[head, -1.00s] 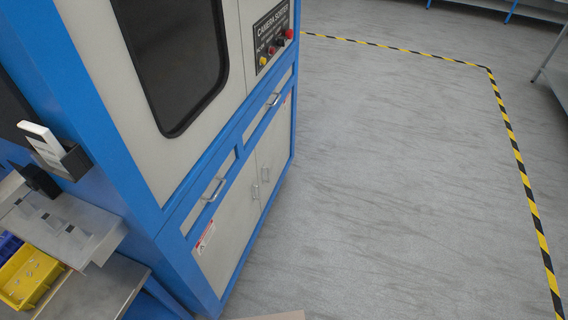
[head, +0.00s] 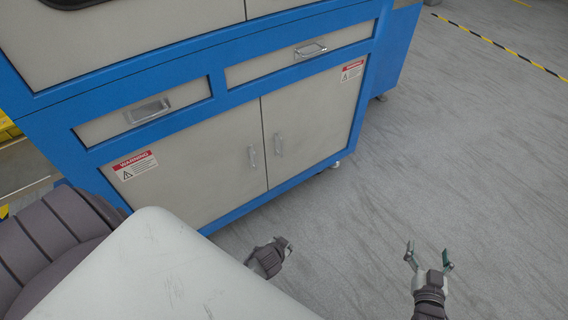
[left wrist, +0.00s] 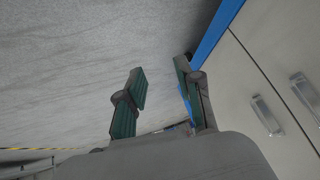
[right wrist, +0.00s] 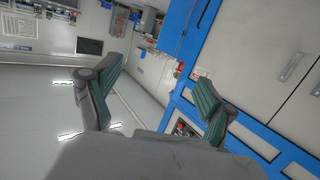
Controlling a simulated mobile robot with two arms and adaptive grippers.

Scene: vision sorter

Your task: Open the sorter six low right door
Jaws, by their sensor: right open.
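The sorter's low right door (head: 318,120) is a pale grey panel, closed flush in its blue frame, with a warning label at its upper right. Its silver handle (head: 279,145) is upright near its left edge, beside the handle of the low left door (head: 205,165). My right gripper (head: 428,252) is open and empty over the floor, right of and apart from the door. My left gripper (head: 285,243) is below the doors in the head view, apart from them. In the left wrist view its fingers (left wrist: 160,100) are spread with nothing between them.
Two drawers, a left one (head: 145,112) and a right one (head: 310,55), sit above the doors, both closed. Grey floor (head: 470,150) is clear on the right, with yellow-black tape (head: 500,48) farther back.

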